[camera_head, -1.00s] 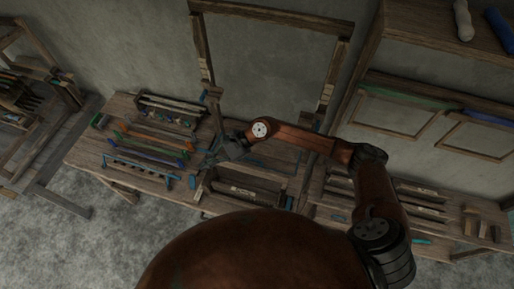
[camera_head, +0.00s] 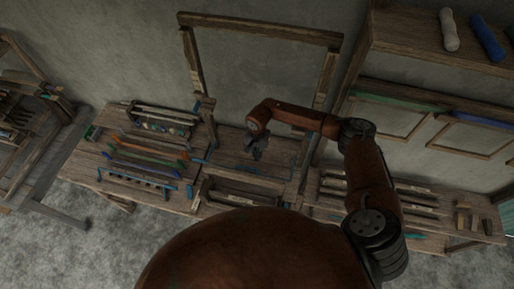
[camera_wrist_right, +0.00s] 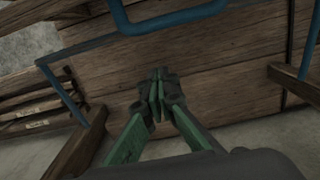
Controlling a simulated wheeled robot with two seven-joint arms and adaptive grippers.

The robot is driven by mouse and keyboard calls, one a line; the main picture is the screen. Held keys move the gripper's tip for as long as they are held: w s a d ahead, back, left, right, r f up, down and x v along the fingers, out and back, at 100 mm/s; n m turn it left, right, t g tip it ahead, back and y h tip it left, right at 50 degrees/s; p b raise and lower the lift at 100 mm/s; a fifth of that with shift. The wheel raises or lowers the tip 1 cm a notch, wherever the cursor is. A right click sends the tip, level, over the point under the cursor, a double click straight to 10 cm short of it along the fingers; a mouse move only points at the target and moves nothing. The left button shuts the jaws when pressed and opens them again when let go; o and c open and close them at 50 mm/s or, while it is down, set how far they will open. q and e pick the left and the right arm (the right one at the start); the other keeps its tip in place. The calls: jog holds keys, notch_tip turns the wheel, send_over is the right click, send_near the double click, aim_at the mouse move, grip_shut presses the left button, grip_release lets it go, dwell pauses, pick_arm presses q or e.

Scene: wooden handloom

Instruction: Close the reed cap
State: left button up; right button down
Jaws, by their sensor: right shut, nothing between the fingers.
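My right gripper (camera_head: 257,154) hangs over the middle of the bench, in front of the upright wooden frame. In the right wrist view its green-sided fingers (camera_wrist_right: 160,82) are together and empty above wooden planks. A blue handle (camera_wrist_right: 168,22) crosses the top of that view, on a dark bar (camera_wrist_right: 100,42) with a blue bracket (camera_wrist_right: 66,96) at its left end. The gripper appears apart from these. I cannot tell for sure which part is the reed cap. A slatted wooden assembly (camera_head: 240,190) lies below the gripper in the head view. My left gripper is not seen.
The upright wooden frame (camera_head: 262,27) stands behind the bench. Colored rods and a blue rack (camera_head: 140,177) lie on the bench's left part. Several wooden bars (camera_head: 385,187) lie at right. Shelves (camera_head: 415,43) stand on the wall at right.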

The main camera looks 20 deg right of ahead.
jog(key=s+p, duration=0.1)
jog(key=s+a+p, duration=0.1)
jog(key=s+a, duration=0.1)
jog(key=shift+a+r+p, duration=0.15)
jog(key=shift+r+p, duration=0.1)
jog(key=shift+p, duration=0.15)
